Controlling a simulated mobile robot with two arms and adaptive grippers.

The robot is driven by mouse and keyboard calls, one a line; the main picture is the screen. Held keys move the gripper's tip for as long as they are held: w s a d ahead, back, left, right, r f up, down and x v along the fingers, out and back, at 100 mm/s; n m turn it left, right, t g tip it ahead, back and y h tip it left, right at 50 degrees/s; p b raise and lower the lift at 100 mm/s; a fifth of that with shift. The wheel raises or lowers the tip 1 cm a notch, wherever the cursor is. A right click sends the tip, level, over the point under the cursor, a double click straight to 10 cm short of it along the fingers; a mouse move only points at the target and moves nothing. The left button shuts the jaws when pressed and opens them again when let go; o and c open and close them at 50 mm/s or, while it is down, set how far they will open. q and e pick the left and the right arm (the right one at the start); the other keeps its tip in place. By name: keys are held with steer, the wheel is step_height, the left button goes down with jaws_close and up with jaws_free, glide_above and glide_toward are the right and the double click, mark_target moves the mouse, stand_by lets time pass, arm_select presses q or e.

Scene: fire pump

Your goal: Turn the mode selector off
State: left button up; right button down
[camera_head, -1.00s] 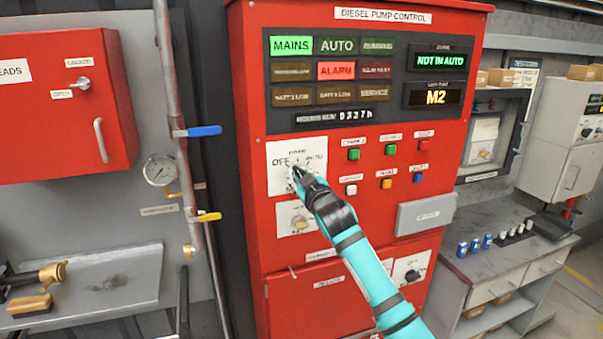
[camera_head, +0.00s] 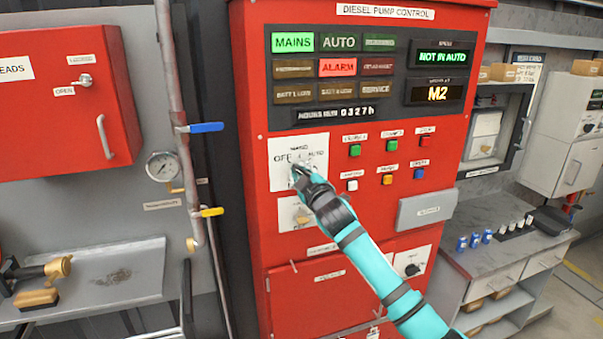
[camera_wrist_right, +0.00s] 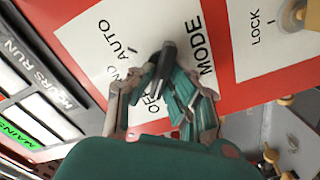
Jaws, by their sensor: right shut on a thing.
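The mode selector is on a white plate (camera_head: 318,146) marked OFF and AUTO, on the upper left of the red panel's lower half. My right gripper (camera_head: 297,172) is at this plate and covers most of the knob. In the right wrist view, the dark knob (camera_wrist_right: 166,62) shows between the fingers of my right gripper (camera_wrist_right: 162,95), which is shut on it. AUTO, OFF and MODE are readable around it; the middle label is partly hidden. The knob's exact pointing is hard to tell. My left gripper is not in view.
The red diesel pump panel (camera_head: 257,110) shows MAINS, ALARM, NOT IN AUTO and M2 lit. A second white plate (camera_head: 290,222) with a LOCK label sits just below. Several push buttons lie to the right. A pipe with blue (camera_head: 206,127) and yellow handles stands left.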

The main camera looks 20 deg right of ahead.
steer(key=c, duration=1.3)
jaws_free()
steer(key=shift+c, duration=0.2)
steer(key=s, duration=1.2)
steer(key=shift+d, duration=0.2)
